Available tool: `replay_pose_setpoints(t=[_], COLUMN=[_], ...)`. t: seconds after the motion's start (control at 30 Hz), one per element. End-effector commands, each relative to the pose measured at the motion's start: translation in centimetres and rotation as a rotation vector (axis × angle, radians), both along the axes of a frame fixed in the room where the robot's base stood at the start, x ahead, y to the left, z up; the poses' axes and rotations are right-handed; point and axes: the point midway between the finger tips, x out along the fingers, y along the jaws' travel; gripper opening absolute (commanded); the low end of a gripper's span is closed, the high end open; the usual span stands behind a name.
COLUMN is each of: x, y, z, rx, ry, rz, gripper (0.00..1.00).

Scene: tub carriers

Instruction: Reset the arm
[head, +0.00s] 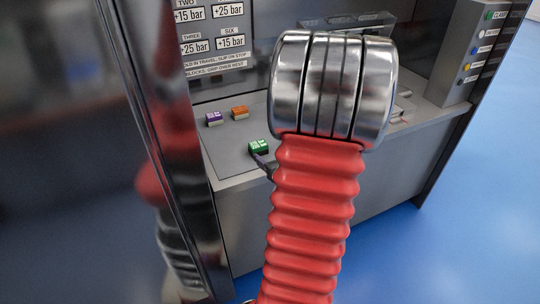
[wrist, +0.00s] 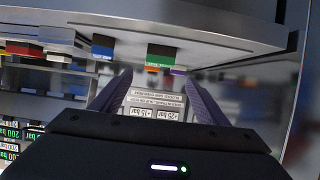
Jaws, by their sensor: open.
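My gripper (wrist: 158,77) shows in the wrist view as two dark purple fingers spread apart with nothing between them. In the head view the red bellows and metal joint of my arm hide most of it; one dark finger (head: 263,162) shows just beside the green block (head: 258,147). I cannot tell whether they touch. The green block stands on the grey bench top (head: 227,152). In the wrist view a green block (wrist: 161,50) appears beyond the fingertips.
A purple block (head: 214,119) and an orange block (head: 239,112) stand behind the green one. A panel with bar labels (head: 230,42) rises at the back. A grey box with coloured buttons (head: 472,55) stands right. A shiny post (head: 160,130) is close on the left. Blue floor lies clear at right.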

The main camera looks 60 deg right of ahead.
Motion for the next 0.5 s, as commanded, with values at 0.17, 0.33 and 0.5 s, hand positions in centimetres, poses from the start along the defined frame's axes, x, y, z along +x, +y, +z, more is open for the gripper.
replay_pose_setpoints(t=[0.17,0.33,0.5], x=[0.0,0.0,-0.46], y=[-0.01,-0.01,-0.12], z=[0.0,0.0,-0.79], rx=[0.0,0.0,-0.003], ry=[0.0,0.0,0.041], rz=[0.0,0.0,-0.004], gripper=[0.68,0.68,0.68])
